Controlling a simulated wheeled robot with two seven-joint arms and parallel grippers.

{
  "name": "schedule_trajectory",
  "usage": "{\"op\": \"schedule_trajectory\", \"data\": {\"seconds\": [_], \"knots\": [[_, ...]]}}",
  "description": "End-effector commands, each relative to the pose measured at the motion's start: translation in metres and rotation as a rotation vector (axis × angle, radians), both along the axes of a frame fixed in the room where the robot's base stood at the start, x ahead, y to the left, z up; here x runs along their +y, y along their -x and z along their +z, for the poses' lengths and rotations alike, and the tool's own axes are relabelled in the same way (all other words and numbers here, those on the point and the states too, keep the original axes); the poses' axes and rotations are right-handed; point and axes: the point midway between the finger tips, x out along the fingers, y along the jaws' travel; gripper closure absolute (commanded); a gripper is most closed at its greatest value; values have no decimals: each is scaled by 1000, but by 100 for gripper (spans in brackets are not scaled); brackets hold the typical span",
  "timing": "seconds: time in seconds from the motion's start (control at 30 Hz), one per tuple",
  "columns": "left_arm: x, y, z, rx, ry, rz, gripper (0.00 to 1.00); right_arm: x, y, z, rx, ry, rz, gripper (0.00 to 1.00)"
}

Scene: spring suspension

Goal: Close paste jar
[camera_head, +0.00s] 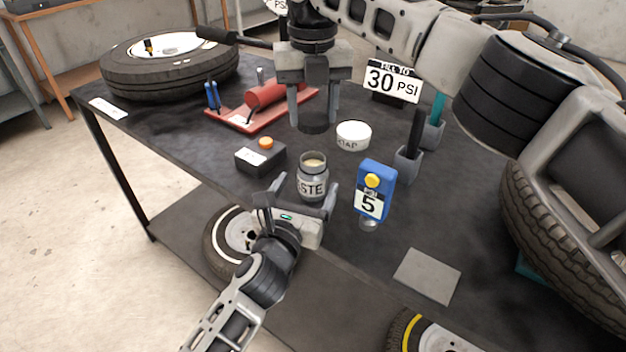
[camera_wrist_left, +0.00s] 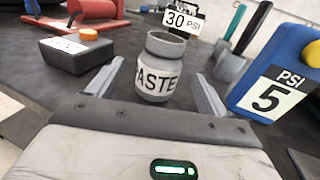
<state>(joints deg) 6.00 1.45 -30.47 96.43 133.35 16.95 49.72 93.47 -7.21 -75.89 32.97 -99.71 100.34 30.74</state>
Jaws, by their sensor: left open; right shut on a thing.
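The grey paste jar (camera_head: 312,182) stands upright on the dark bench with its mouth uncovered and pale paste showing inside. It also shows in the left wrist view (camera_wrist_left: 160,68). My left gripper (camera_head: 302,192) is open at the jar, its fingers on the jar's left and right sides. In the left wrist view, gaps show between the fingers and the jar. My right gripper (camera_head: 314,112) points down behind the jar, shut on a dark round lid (camera_head: 313,126). The lid is apart from the jar; its height above the bench is hard to tell.
A white labelled tub (camera_head: 353,136) stands right of the lid. A blue PSI gauge (camera_head: 375,190) stands close right of the jar. A black box with an orange button (camera_head: 260,157) is at its left. A grey pad (camera_head: 427,275) lies at the front right.

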Motion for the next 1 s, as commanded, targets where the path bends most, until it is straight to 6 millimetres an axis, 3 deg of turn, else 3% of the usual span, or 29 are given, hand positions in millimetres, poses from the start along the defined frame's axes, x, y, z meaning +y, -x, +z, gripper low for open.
{"op": "schedule_trajectory", "data": {"seconds": [0.1, 0.3, 0.77, 1.0], "knots": [[-8, -22, 1, -2, 2, 0, 21, 0, 0, 0, 0, 0, 0, 74], [-15, -47, 0, -1, 1, 0, 21, 0, 0, 0, 0, 0, 0, 74], [-18, -55, 0, -1, 1, -1, 21, 0, 0, 0, 0, 0, 0, 74], [-18, -55, 0, 0, 1, -1, 88, 0, 0, 0, 0, 0, 0, 74]]}}
